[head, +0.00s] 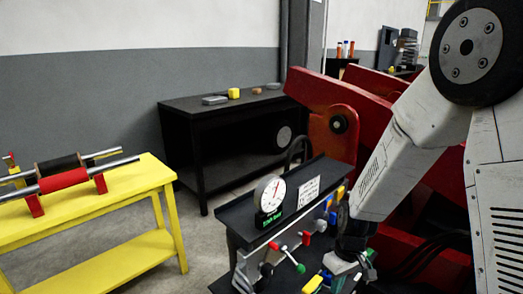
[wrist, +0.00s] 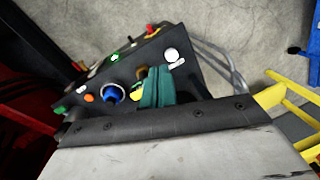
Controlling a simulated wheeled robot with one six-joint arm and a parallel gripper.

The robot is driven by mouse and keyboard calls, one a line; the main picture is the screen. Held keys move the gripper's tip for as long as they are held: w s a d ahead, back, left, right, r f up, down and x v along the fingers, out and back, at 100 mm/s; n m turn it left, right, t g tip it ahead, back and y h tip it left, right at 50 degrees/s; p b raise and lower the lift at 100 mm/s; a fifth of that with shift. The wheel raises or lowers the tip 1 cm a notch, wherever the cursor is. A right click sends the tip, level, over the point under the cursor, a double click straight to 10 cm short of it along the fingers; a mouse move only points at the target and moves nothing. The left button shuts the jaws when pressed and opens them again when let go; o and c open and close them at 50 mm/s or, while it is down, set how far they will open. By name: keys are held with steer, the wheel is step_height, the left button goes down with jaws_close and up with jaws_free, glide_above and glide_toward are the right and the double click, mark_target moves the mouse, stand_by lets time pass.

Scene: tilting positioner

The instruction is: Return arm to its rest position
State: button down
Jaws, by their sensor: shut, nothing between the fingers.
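My gripper (wrist: 156,88) shows in the wrist view as two teal fingers side by side, shut with nothing between them. They stand in front of the dark control console (wrist: 145,50), which carries coloured knobs and a lit green mark. In the head view my white arm (head: 385,170) reaches down from the upper right to the console (head: 255,232). I cannot tell whether the fingers touch a control.
A round dial (head: 270,193) stands on the console, with levers below it. Large red machinery (head: 330,95) is close behind my arm. A yellow table (head: 130,185) with rollers is on the left. A black shelf (head: 190,135) is at the back. Grey floor is open between them.

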steer(key=s+d+r+m+t, duration=0.1)
steer(key=s+d+r+m, duration=0.1)
steer(key=s+r, duration=0.9)
steer(key=s+d+r+m+t+h, duration=0.1)
steer(key=s+d+r+m, duration=0.2)
steer(key=s+r, duration=0.8)
step_height(320, 180, up, 6)
steer(key=shift+d+f+m+t, duration=0.1)
steer(key=shift+d+m+t, duration=0.1)
steer(key=shift+m+t, duration=0.1)
